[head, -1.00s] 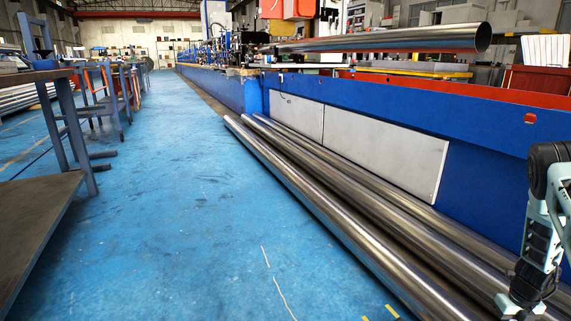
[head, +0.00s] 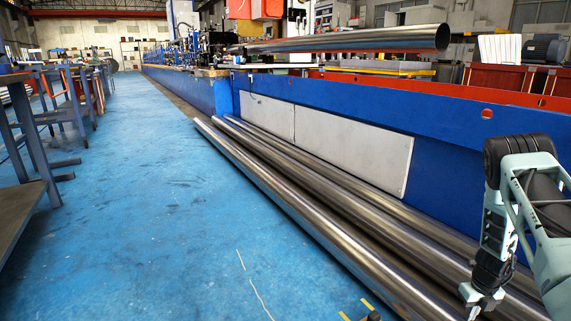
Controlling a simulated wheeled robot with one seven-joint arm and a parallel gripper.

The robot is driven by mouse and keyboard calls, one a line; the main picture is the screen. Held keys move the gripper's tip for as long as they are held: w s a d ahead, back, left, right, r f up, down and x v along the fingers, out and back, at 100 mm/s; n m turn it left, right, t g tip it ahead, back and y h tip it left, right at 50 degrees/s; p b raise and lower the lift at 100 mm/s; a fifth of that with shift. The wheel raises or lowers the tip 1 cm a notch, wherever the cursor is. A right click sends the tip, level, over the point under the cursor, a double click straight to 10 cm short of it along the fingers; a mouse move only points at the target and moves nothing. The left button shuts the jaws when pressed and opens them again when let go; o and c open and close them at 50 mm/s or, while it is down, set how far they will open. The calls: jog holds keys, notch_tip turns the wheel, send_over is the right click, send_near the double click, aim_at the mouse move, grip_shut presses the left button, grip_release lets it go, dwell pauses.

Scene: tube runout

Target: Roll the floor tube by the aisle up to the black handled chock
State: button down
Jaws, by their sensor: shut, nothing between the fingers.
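Several long steel tubes lie side by side on the blue floor along the blue machine. The tube by the aisle (head: 315,216) is the leftmost; its near end runs toward the bottom edge of the head view. A small dark piece (head: 372,316) shows at the bottom edge beside yellow marks, left of that tube. It is mostly cut off, so I cannot tell whether it is the black handled chock. My gripper (head: 480,304) points down at the lower right, in front of the near part of the tubes. It is shut and empty. I cannot tell its height above them.
The blue machine (head: 355,125) with pale panels walls off the right side. Another tube (head: 350,40) rests high on it. Blue-framed benches (head: 35,135) and a low platform (head: 20,215) stand left. The blue aisle floor (head: 150,220) between is clear.

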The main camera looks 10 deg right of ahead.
dwell(0.4)
jog(key=shift+s+a+r+p, duration=0.1)
jog(key=shift+s+a+p, duration=0.05)
jog(key=shift+a+p, duration=0.35)
dwell(0.3)
jog(key=shift+s+a+p, duration=0.1)
jog(key=shift+a+p, duration=0.15)
jog(key=shift+p, duration=0.05)
jog(key=shift+a, duration=0.2)
notch_tip(320, 180, up, 5)
jog(key=p, duration=0.5)
